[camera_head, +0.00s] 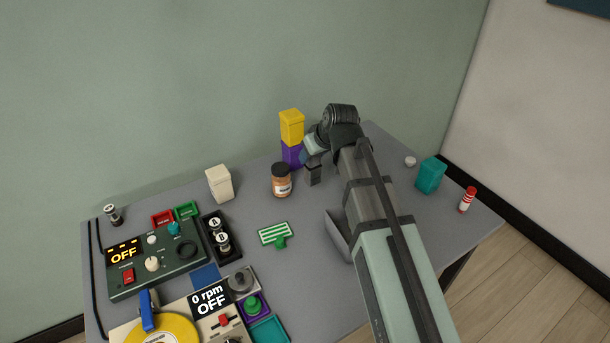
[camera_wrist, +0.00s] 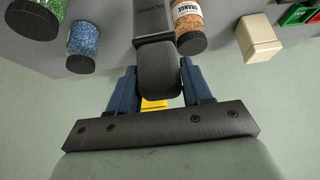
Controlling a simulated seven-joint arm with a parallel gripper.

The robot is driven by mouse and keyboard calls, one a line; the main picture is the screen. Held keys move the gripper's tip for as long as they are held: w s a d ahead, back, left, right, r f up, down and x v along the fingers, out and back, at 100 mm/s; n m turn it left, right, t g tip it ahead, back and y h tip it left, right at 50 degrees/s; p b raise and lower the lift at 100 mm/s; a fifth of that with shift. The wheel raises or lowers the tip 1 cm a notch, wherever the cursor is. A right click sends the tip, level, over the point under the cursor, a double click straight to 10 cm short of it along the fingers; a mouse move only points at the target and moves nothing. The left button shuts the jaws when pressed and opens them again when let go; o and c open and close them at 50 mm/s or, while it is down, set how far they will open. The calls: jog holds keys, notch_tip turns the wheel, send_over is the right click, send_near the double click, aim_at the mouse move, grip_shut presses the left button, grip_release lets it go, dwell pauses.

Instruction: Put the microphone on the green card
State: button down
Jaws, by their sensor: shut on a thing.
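My gripper (camera_wrist: 160,78) is shut on the microphone (camera_wrist: 158,66), a dark grey thing with a rounded end between the blue fingers and a boxy part reaching the top edge of the wrist view. In the head view, the microphone's lower part (camera_head: 314,176) hangs below my gripper (camera_head: 313,160), just right of the orange jar; I cannot tell whether it touches the table. The green card (camera_head: 271,233), with white stripes, lies flat on the table, nearer and left of my gripper. A small green piece is at its near edge.
The orange-lidded-dark jar (camera_head: 281,182) stands close beside the microphone. A yellow block (camera_head: 291,127) sits on a purple block (camera_head: 292,155) behind. A cream block (camera_head: 220,183) stands left. A grey bin (camera_head: 338,236) is right of the card. Blue (camera_wrist: 83,42) and green jars (camera_wrist: 38,15) show in the wrist view.

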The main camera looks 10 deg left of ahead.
jog(key=s+a+n+g+y, duration=0.1)
jog(key=s+a+n+g, duration=0.25)
jog(key=s+n, duration=0.4)
jog(key=s+a+n+g, duration=0.35)
jog(key=s+n, duration=0.25)
jog(key=s, duration=0.2)
notch_tip(320, 180, down, 9)
jog(key=shift+w+y, duration=0.15)
jog(key=shift+y, duration=0.15)
dwell(0.5)
jog(key=shift+c, duration=2.4)
grip_release()
jog(key=v, duration=1.2)
